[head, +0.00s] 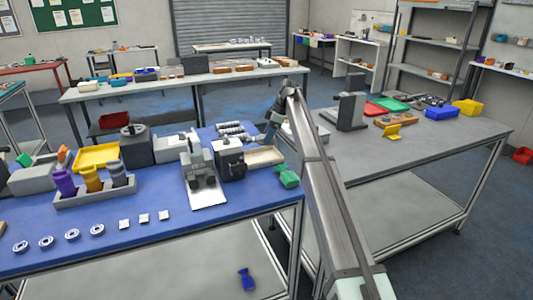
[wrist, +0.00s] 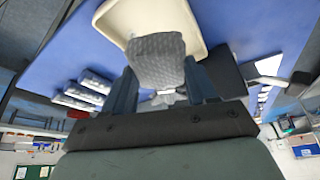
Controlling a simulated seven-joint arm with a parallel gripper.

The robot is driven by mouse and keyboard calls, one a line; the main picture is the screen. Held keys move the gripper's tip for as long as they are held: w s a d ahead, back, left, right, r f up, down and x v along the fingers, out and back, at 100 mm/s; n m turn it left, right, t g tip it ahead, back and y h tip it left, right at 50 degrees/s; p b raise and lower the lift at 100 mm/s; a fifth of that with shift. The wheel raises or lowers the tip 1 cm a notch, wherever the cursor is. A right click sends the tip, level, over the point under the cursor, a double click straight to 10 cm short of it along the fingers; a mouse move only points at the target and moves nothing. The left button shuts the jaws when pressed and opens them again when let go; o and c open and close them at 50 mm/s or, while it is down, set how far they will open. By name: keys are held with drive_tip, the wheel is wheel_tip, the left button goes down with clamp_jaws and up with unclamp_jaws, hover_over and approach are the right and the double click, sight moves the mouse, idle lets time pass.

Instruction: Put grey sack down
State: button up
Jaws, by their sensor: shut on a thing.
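The grey sack (wrist: 157,60) has a quilted, textured surface and sits between my two fingers in the wrist view. My gripper (wrist: 160,78) is shut on it. In the wrist view the sack overlaps the edge of a cream tray (wrist: 110,18); I cannot tell whether it touches the tray. In the head view my gripper (head: 270,127) is over the back right of the blue-topped table, beside the cream tray (head: 268,157). I cannot make out the held sack clearly there.
Several silver-grey packs (head: 233,129) lie left of the tray on the blue table (head: 130,255). A dark machine (head: 230,160) and a white-based device (head: 207,195) stand close by. A green scanner-like tool (head: 288,177) lies at the right edge. A grey table (head: 420,150) is to the right.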

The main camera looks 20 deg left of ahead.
drive_tip(key=shift+f, duration=3.7)
drive_tip(key=shift+f, duration=0.1)
drive_tip(key=o, duration=1)
drive_tip(key=v, duration=1.2)
